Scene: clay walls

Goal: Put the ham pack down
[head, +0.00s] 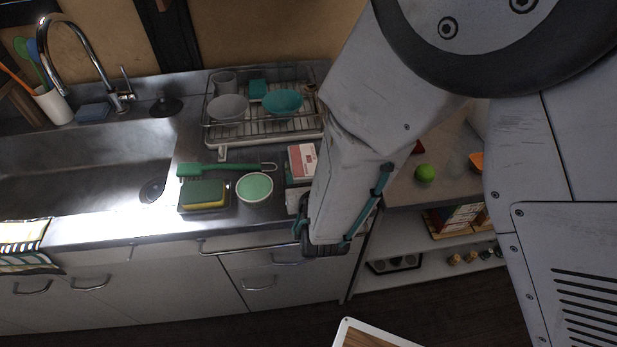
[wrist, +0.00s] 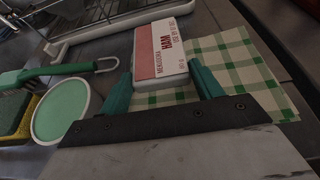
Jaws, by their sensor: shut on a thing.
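The ham pack (wrist: 161,50) is a flat pink and white pack with the word HAM on it. In the wrist view my gripper (wrist: 158,83) has its teal fingers on both sides of the pack's near end and is shut on it. A green and white checked cloth (wrist: 238,72) lies under and to the right of the pack; I cannot tell whether the pack touches it. In the head view the pack (head: 301,160) shows beside my arm, on the right part of the sink counter.
A green-topped round dish (head: 254,187), a yellow and green sponge (head: 203,195) and a green brush (head: 222,170) lie left of the pack. A dish rack (head: 265,125) with bowls stands behind. The sink (head: 85,180) is at left. The counter's front edge is close.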

